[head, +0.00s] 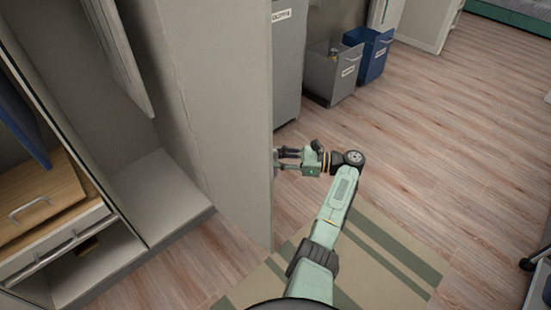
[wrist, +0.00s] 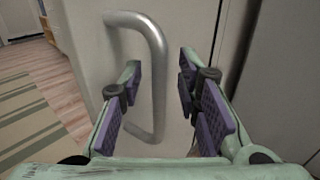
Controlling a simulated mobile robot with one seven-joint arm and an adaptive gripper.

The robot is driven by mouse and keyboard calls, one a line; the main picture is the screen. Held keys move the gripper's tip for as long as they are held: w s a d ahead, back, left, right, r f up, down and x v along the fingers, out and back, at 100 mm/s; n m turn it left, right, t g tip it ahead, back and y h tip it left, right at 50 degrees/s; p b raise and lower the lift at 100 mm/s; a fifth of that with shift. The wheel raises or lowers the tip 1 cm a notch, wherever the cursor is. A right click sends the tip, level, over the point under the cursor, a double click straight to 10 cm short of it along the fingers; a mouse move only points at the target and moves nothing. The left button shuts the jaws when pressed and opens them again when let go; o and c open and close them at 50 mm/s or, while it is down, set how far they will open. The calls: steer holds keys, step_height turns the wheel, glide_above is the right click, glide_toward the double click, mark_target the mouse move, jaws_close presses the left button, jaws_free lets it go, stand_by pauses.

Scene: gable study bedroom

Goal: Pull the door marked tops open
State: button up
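A tall pale door (head: 215,110) stands swung out from the wardrobe, with the wardrobe's inside showing to its left. No label reading tops shows on it in either view, so I cannot confirm it is the marked one. My gripper (head: 277,160) is at the right side of this door, near its free edge. In the wrist view the door (wrist: 85,50) carries a curved grey metal bar handle (wrist: 158,75). My gripper (wrist: 160,88) is open, with the bar between its two fingers and gaps visible at both sides. The handle is hidden in the head view.
The open wardrobe (head: 160,190) holds a wooden drawer front (head: 35,205) at left. A labelled grey cabinet (head: 285,70), a grey bin (head: 330,75) and a blue bin (head: 372,55) stand behind the door.

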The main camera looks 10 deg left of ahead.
steer(key=d, duration=1.2)
steer(key=shift+w, duration=0.3)
